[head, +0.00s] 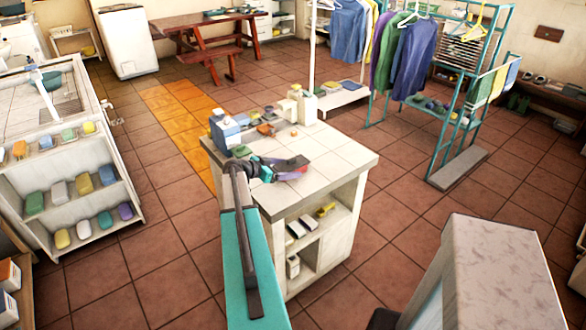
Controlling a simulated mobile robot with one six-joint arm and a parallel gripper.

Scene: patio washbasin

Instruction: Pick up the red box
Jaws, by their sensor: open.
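My arm reaches forward to a white tiled counter (345,160) in the middle of the room. My gripper (300,168) is low over the counter's middle and its jaws are open. A small patch of red (302,169) shows at the fingertips; it may be the red box, mostly hidden by the fingers. I cannot tell whether it lies between the fingers or touches them. An orange-brown item (265,130) lies farther back on the counter, apart from my gripper.
Bottles and a blue-and-white carton (225,131) stand along the counter's back left edge. A green item (241,151) lies near my wrist. The counter's right part is clear. A teal clothes rack (470,110) stands right.

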